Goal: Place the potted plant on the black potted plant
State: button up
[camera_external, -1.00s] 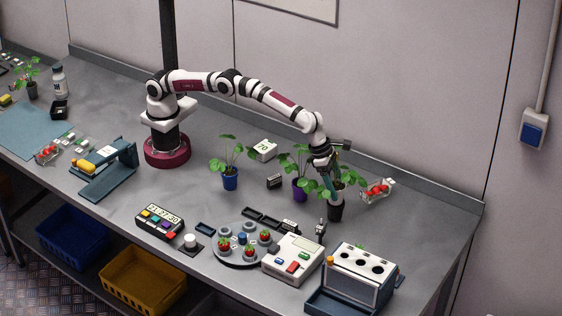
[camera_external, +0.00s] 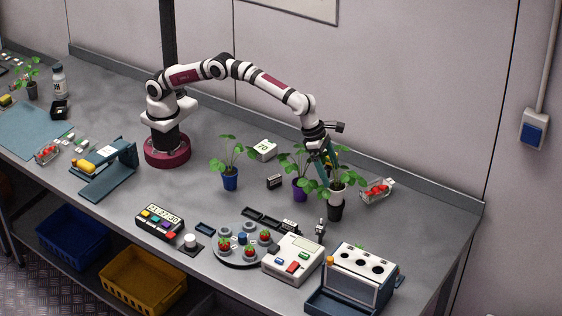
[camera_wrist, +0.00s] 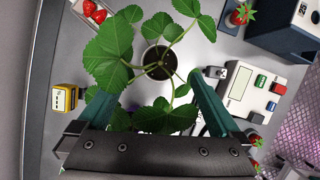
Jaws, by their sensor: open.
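A leafy plant in a white pot (camera_external: 336,197) stands upright on the black pot (camera_external: 335,212) at the right. In the wrist view the white pot's rim (camera_wrist: 145,57) and dark soil show among green leaves. The black pot is hidden there. My gripper (camera_external: 327,178) is above and to the left of this stack, tilted, with leaves close to its teal fingers. In the wrist view my gripper (camera_wrist: 150,86) is open, with leaves and stems between the fingers and no pot held.
A purple-potted plant (camera_external: 299,190) stands close left of the stack, and a blue-potted plant (camera_external: 230,181) is farther left. A clear punnet of red berries (camera_external: 377,191) is behind right. A white keypad device (camera_external: 292,260) and a round berry rack (camera_external: 241,255) are in front.

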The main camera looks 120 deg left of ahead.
jog(key=s+r+n+g, duration=0.1)
jog(key=s+r+n, duration=0.7)
jog(key=s+r, duration=0.5)
jog(key=s+f+n+g, duration=0.1)
jog(key=s+f+n, duration=0.2)
jog(key=s+n, duration=0.7)
jog(key=s+f+n+g, duration=0.2)
jog(key=s+n, duration=0.8)
jog(key=s, duration=1.6)
jog(key=shift+s+d+f+y, duration=0.25)
jog(key=shift+s+f+y, duration=0.15)
jog(key=shift+f, duration=0.55)
